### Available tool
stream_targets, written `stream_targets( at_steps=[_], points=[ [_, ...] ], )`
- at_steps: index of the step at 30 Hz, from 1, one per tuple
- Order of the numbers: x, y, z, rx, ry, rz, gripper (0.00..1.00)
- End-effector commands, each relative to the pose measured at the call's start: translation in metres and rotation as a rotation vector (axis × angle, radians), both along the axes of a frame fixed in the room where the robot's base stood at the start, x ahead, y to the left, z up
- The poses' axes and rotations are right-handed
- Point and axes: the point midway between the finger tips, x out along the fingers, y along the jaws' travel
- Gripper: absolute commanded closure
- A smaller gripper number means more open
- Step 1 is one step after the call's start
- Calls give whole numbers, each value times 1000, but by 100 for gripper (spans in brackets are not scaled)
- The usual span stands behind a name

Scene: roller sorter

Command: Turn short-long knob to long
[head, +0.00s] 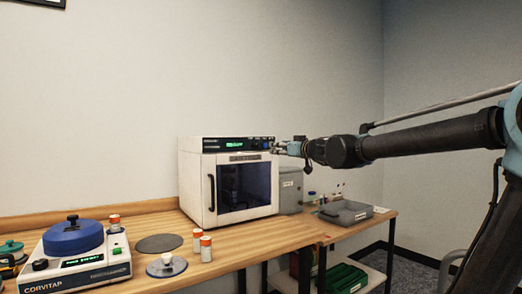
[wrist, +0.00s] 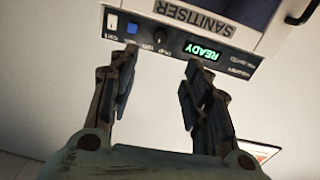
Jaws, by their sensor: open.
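The white sanitiser box (head: 197,180) stands on the wooden table in the head view, with a black control panel along its top front edge. In the wrist view the panel (wrist: 228,63) appears upside down, with a green READY display (wrist: 202,50). A small dark round knob (wrist: 160,38) sits between the display and a blue button (wrist: 132,28). Its labels and pointer setting are too small to read. My gripper (wrist: 159,58) is open and empty, its fingertips on either side of the knob in the picture. Contact cannot be told. In the head view my gripper (head: 280,147) is at the panel's right end.
A blue-lidded device (head: 75,240), orange-capped bottles (head: 206,248) and a grey disc (head: 159,243) are on the table to the left. A grey tray (head: 345,213) lies on the side table. Space above the sanitiser is clear.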

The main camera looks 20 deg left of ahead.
Motion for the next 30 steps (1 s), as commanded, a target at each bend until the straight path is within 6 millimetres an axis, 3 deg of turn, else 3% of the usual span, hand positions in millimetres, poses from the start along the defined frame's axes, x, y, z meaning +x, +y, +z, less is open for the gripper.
stream_targets(
  at_steps=[8, 30],
  points=[
    [10, 13, 1, -9, -10, 0, 56],
    [77, 86, 0, -9, -8, -2, 56]
  ],
)
